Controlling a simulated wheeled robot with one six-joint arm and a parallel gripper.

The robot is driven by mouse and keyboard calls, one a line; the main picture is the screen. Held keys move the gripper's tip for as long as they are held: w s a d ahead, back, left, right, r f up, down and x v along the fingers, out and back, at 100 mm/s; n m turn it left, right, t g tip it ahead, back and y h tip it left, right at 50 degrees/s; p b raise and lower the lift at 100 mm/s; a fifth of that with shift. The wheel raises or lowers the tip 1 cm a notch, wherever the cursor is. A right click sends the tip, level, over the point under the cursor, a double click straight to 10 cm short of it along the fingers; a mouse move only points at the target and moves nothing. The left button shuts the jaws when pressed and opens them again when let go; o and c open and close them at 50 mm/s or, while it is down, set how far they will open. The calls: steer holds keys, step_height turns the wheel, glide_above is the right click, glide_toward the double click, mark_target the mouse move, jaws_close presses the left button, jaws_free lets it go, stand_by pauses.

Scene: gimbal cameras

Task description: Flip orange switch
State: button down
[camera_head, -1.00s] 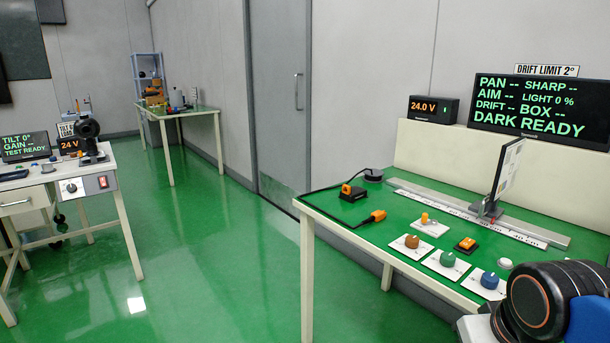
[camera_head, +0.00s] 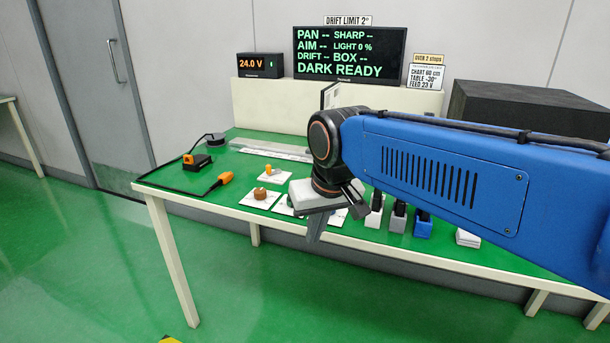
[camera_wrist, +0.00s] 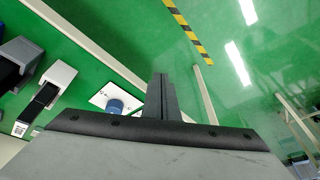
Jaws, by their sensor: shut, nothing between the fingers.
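In the head view, a small orange switch (camera_head: 269,170) stands upright on a white plate on the green bench. The orange button on a black base, seen earlier near the knobs, is hidden behind my arm now. My gripper (camera_head: 314,236) points down at the bench's front edge, right of and nearer than the orange switch, and apart from it. Its fingers are together and empty. In the wrist view my gripper (camera_wrist: 161,85) is seen beside a blue knob (camera_wrist: 115,106) on a white plate; no orange switch shows there.
A brown knob (camera_head: 261,194) sits left of my gripper. An orange plug (camera_head: 225,178) and an orange-topped black box (camera_head: 196,161) lie further left. Several blocks, including a blue one (camera_head: 422,224), stand to the right. A rail (camera_head: 270,149) runs along the back.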

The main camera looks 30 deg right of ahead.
steer(key=w+d+r+m+g, duration=0.1)
steer(key=w+d+r+m, duration=0.1)
steer(key=w+d+r, duration=0.2)
steer(key=w+d+r+m+g, duration=0.1)
steer(key=w+d+r+m, duration=0.2)
steer(key=w, duration=0.7)
steer(key=w+d+r+m+g, duration=0.1)
steer(key=w+d+r+m, duration=0.2)
steer(key=w+r, duration=0.4)
steer(key=shift+w+d+r+g, duration=0.3)
steer(key=shift+w+d, duration=0.15)
steer(key=shift+d, duration=0.45)
steer(key=shift+f, duration=0.1)
step_height(320, 180, down, 14)
steer(key=shift+s, duration=0.1)
steer(key=shift+f, duration=0.1)
